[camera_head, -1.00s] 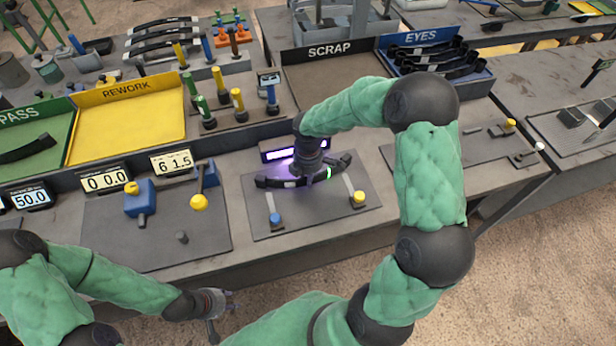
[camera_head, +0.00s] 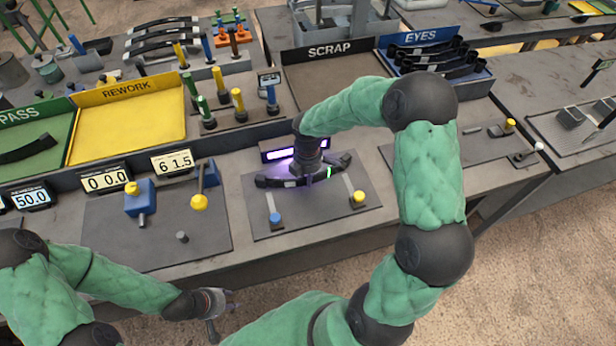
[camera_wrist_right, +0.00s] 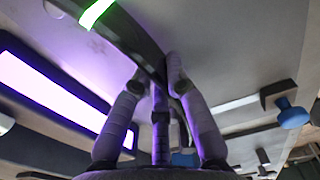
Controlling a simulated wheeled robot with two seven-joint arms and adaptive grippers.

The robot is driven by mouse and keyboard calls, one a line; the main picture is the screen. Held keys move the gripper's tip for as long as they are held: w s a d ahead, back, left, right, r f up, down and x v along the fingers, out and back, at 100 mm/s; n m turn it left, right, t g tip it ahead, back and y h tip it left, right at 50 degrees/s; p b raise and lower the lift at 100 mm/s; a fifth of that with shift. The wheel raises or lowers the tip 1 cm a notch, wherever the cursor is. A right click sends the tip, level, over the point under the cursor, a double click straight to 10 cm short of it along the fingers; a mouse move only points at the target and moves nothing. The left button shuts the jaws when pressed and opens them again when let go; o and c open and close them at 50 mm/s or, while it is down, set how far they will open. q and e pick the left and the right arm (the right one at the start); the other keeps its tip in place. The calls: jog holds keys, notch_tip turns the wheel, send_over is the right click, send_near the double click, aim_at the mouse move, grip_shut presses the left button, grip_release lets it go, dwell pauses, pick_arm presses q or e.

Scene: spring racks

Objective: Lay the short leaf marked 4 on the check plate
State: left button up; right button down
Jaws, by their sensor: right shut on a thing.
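A dark curved leaf (camera_head: 338,166) with a pale mark and a green band lies across the grey plate (camera_head: 330,219) beneath the lit purple lamp (camera_head: 294,150). My right gripper (camera_head: 308,176) is over the leaf's middle and shut on it. In the right wrist view, the fingers (camera_wrist_right: 165,80) close around the dark leaf (camera_wrist_right: 135,40), whose green band shows at the top. I cannot read a 4 on it. My left gripper (camera_head: 228,301) is empty, in front of the bench; its opening is too small to judge.
A blue knob (camera_head: 275,218) and a yellow knob (camera_head: 359,197) stand on pale strips of the plate. To the left is a gauge plate with a blue block (camera_head: 140,200) and a yellow ball (camera_head: 199,202). Behind are the yellow REWORK tray (camera_head: 130,90), SCRAP bin (camera_head: 329,51) and EYES bin (camera_head: 421,37).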

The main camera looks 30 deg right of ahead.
jog(key=shift+w+d+r, duration=0.15)
jog(key=shift+w+d, duration=0.05)
jog(key=shift+w, duration=0.45)
dwell(0.7)
jog(key=shift+f, duration=0.25)
jog(key=c, duration=1.3)
grip_release()
jog(key=o, duration=0.6)
jog(key=shift+s+a+f, duration=0.1)
jog(key=shift+s, duration=0.05)
jog(key=shift+r+p, duration=3.3)
jog(key=shift+r, duration=0.75)
